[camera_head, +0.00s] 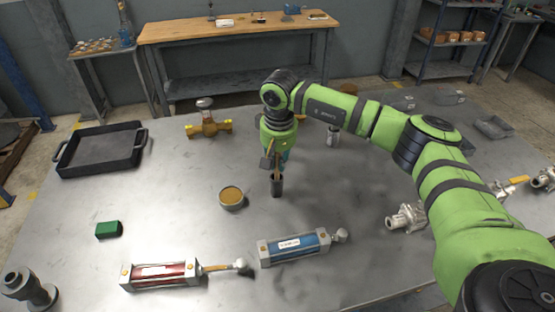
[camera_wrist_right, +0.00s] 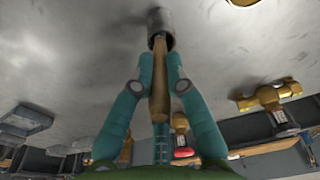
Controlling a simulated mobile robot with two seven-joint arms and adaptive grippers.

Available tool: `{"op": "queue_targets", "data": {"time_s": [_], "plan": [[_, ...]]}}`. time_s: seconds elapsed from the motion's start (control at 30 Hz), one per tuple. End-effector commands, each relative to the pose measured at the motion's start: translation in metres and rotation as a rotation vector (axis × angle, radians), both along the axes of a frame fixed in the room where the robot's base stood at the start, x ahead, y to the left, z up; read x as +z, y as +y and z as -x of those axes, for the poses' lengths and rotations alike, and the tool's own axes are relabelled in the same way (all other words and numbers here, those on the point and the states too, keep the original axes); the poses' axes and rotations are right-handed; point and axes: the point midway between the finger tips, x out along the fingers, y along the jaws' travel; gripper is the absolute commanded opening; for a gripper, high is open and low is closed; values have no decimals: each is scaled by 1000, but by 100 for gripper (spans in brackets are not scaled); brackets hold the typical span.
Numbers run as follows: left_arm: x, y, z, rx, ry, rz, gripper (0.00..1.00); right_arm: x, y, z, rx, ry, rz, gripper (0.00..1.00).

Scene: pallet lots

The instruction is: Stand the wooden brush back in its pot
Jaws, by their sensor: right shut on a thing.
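My right gripper (camera_head: 275,166) is shut on the wooden brush (camera_head: 277,174), pointing down over the middle of the table. In the right wrist view the brush's tan handle (camera_wrist_right: 159,85) lies between the two teal fingers (camera_wrist_right: 160,82). The far end of the brush meets a small dark grey pot (camera_head: 276,188), which also shows in the right wrist view (camera_wrist_right: 160,20). That end appears to be inside the pot's mouth; how deep it sits is hidden. The pot looks upright on the table. My left gripper is not in view.
A round tin with tan contents (camera_head: 231,198) stands left of the pot. Blue (camera_head: 293,247) and red (camera_head: 160,273) cylinders lie in front. A brass valve (camera_head: 208,124) stands behind. A black tray (camera_head: 101,150) and green block (camera_head: 109,229) are at left.

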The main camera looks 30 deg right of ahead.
Motion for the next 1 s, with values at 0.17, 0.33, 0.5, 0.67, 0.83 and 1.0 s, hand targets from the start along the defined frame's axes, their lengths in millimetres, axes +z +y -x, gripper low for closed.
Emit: {"op": "queue_targets", "data": {"time_s": [0.17,0.33,0.5,0.67,0.83,1.0], "plan": [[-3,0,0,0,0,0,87,-3,0,0,0,0,0,0],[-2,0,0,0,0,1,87,-3,0,0,0,0,0,0],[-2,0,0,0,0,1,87,-3,0,0,0,0,0,43],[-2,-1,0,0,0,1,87,-3,0,0,0,0,0,43],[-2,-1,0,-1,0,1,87,-3,0,0,0,0,0,66],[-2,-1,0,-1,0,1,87,-3,0,0,0,0,0,66]]}}
